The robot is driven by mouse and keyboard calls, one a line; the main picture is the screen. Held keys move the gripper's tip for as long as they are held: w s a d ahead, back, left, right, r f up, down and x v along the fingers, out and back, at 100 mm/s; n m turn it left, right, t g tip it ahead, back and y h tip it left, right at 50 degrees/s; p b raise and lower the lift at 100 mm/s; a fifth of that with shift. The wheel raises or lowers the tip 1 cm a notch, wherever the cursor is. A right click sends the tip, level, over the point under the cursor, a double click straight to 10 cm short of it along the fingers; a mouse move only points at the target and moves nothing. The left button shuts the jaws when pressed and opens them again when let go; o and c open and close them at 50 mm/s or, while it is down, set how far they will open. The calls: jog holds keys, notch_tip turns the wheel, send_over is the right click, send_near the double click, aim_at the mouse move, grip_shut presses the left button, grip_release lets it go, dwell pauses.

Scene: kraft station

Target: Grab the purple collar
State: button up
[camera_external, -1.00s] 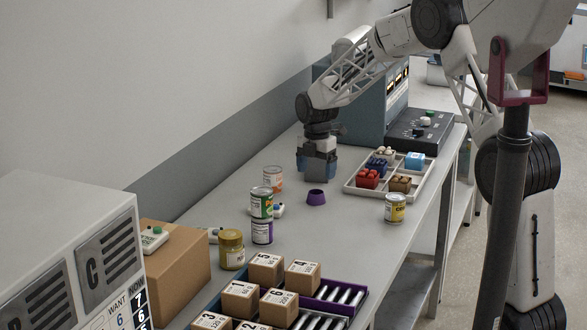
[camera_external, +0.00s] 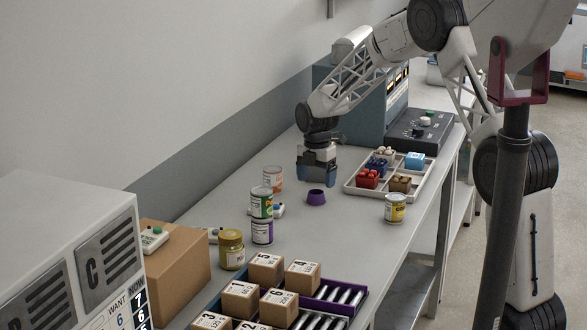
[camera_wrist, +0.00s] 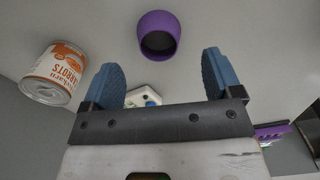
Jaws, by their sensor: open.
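The purple collar (camera_external: 316,197) is a small, hollow ring standing on the grey bench. In the wrist view the collar (camera_wrist: 158,36) shows its dark opening, just beyond and between the blue fingertips. My gripper (camera_external: 317,182) is low over the bench, right behind the collar in the external view. In the wrist view my gripper (camera_wrist: 163,75) has its two fingers spread wide with nothing between them. The collar is apart from both fingers, as far as I can tell.
A carrots can (camera_wrist: 53,73) stands left of my fingers; it also shows in the external view (camera_external: 272,179). Stacked cans (camera_external: 262,215), a mustard-coloured jar (camera_external: 231,250) and a yellow can (camera_external: 395,208) stand nearby. A tray of coloured blocks (camera_external: 352,187) lies right. The bench around the collar is clear.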

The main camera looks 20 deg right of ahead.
aim_at(316, 193)
jog(key=shift+f, duration=0.1)
jog(key=shift+w+f, duration=0.1)
jog(key=shift+f, duration=2.4)
jog(key=shift+c, duration=0.2)
jog(key=c, duration=0.9)
